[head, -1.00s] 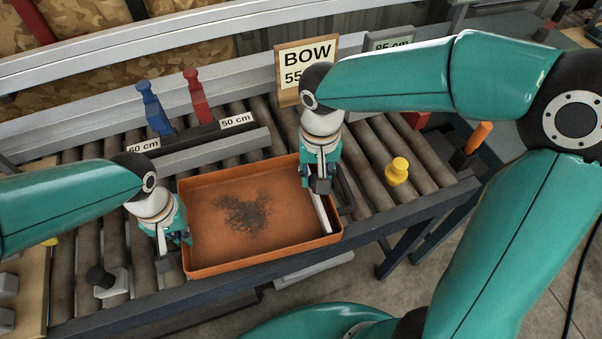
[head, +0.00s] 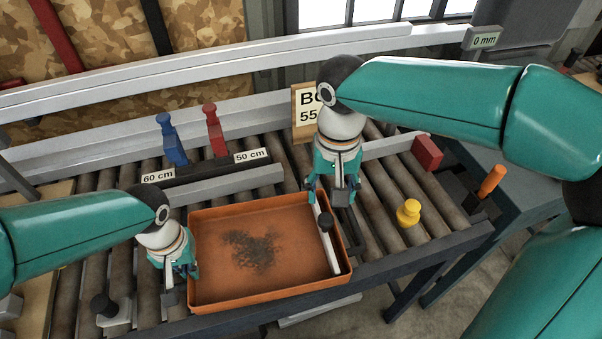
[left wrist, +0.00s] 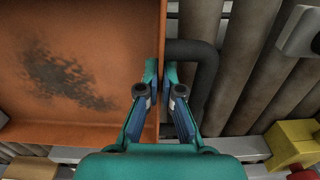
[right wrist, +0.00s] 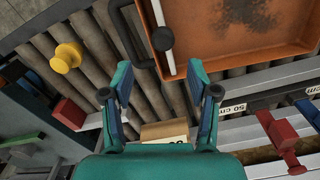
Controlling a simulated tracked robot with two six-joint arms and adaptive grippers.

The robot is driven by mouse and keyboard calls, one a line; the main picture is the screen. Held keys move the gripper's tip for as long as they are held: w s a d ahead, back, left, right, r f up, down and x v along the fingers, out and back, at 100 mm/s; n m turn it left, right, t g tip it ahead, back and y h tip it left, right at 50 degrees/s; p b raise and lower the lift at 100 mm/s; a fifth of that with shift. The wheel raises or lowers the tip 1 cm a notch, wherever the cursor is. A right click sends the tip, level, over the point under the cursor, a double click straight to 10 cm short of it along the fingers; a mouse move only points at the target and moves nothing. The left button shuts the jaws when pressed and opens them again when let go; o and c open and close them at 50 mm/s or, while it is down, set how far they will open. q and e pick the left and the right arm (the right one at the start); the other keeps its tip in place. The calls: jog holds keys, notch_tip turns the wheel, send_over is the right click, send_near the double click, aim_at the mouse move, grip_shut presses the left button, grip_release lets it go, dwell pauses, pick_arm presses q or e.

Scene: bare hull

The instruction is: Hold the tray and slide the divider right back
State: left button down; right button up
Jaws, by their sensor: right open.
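The orange tray (head: 253,292) lies on the rollers, with a dark smudge on its floor. My left gripper (head: 181,274) is at the tray's left wall; in the left wrist view its fingers (left wrist: 161,84) are closed on that wall, one on each side. The pale divider (head: 331,252) stands inside the tray near its right wall, with a dark knob (head: 325,221). My right gripper (head: 333,196) is open and empty just behind the knob, above the tray's back right corner. In the right wrist view the knob (right wrist: 162,38) lies ahead of the spread fingers, clear of them.
A yellow knob (head: 408,212) and a red block (head: 427,152) are right of the tray. Blue (head: 171,142) and red (head: 215,135) upright handles stand behind it on a dark bar. A sign (head: 304,118) is behind my right gripper. An orange handle (head: 491,181) is at the far right.

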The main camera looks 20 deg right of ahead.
jog(key=shift+r, duration=2.15)
pick_arm(q)
jog(key=c, duration=1.2)
grip_release()
jog(key=shift+c, duration=0.2)
jog(key=shift+r, duration=0.1)
